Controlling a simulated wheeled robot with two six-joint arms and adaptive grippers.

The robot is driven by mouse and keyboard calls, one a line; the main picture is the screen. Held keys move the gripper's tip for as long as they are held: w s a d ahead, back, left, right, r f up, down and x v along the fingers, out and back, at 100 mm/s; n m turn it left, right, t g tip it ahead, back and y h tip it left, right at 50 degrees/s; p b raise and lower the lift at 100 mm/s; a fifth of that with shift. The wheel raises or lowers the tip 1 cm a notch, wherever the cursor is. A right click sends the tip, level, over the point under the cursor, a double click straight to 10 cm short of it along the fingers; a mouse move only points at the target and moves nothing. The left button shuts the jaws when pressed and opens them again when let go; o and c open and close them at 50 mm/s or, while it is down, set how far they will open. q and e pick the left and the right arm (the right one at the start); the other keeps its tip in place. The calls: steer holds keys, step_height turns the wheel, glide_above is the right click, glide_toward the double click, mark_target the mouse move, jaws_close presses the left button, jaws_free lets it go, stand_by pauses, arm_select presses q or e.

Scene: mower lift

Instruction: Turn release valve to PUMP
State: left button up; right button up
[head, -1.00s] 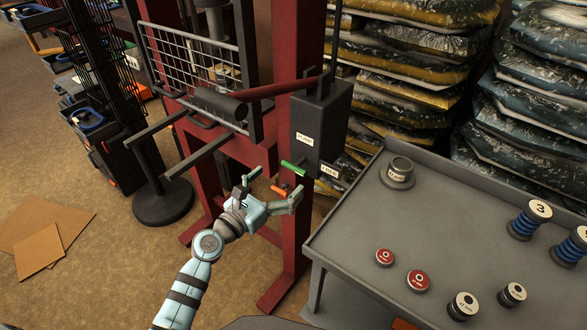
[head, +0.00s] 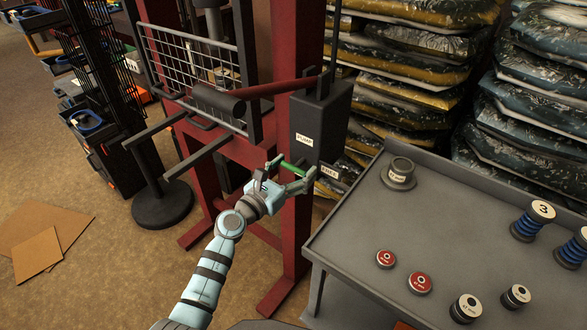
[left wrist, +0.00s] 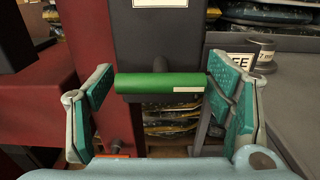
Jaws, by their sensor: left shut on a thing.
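The release valve's green handle (head: 292,168) is a short bar low on the dark grey pump box (head: 320,122). It lies crosswise in the left wrist view (left wrist: 160,84), with a pale patch near its right end. My left gripper (head: 294,170) is shut on the handle, one finger at each end of it. A PUMP label (head: 304,139) is on the box above the handle. A second label (head: 329,171), partly legible, sits to the right beside the fingers. My right gripper is not in view.
A red press frame (head: 292,225) stands behind my left gripper. A dark bar with a red lever (head: 280,88) crosses above. A grey table (head: 345,230) with a round pot and weights is at right. An orange part (left wrist: 112,156) shows low in the left wrist view.

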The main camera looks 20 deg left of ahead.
arm_select(q)
steer(key=shift+n+p, duration=0.3)
steer(key=shift+n, duration=0.1)
steer(key=n+p, duration=0.2)
steer(key=n, duration=0.1)
steer(key=shift+r+n, duration=0.1)
steer(key=shift+n, duration=0.3)
steer(key=n+p, duration=0.2)
steer(key=n, duration=0.2)
steer(key=shift+n, duration=0.3)
steer(key=n+p, duration=0.2)
steer(key=n, duration=0.2)
steer(key=n+p, duration=0.2)
steer(key=n, duration=0.2)
steer(key=shift+n, duration=0.3)
steer(key=o, duration=1.2)
